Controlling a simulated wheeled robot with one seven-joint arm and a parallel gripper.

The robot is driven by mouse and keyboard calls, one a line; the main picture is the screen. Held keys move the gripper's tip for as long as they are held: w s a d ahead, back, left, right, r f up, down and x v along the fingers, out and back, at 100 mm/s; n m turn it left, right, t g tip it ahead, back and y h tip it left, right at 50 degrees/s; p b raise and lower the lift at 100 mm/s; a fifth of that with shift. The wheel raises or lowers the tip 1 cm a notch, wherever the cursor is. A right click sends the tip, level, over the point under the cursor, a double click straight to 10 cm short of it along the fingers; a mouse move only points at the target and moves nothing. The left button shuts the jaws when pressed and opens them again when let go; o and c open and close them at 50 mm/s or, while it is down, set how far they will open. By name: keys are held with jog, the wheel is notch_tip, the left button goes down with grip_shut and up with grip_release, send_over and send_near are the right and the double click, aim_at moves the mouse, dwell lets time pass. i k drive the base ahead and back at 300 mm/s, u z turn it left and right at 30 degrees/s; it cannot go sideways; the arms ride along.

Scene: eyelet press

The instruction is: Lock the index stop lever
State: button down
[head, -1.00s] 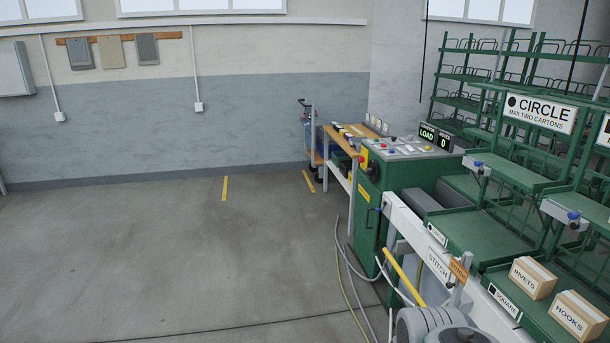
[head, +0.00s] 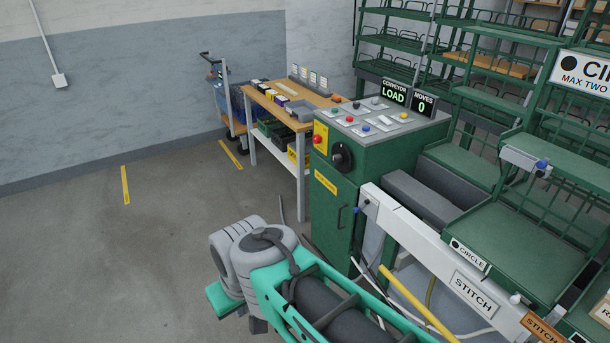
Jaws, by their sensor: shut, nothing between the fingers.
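No part in view is labelled as the index stop lever, so I cannot tell which one it is. Another blue knob (head: 541,164) sits on a white bracket at the shelf edge on the right. A black rotary knob (head: 341,157) is on the cabinet's front. My arm (head: 320,300) crosses the lower middle in front of the rail; its gripper fingers do not show.
A yellow bar (head: 420,306) slants beside the rail, with loose hoses near it. The cabinet display (head: 394,93) reads LOAD and moves 0. A wooden bench (head: 296,116) and a trolley (head: 228,105) stand behind. Green shelves (head: 480,158) fill the right. The floor at left is clear.

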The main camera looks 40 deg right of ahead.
aim_at(356, 210)
jog(key=z, duration=0.35)
jog(key=i, duration=2.25)
jog(key=z, duration=0.8)
jog(key=i, duration=0.35)
jog(key=u, duration=0.05)
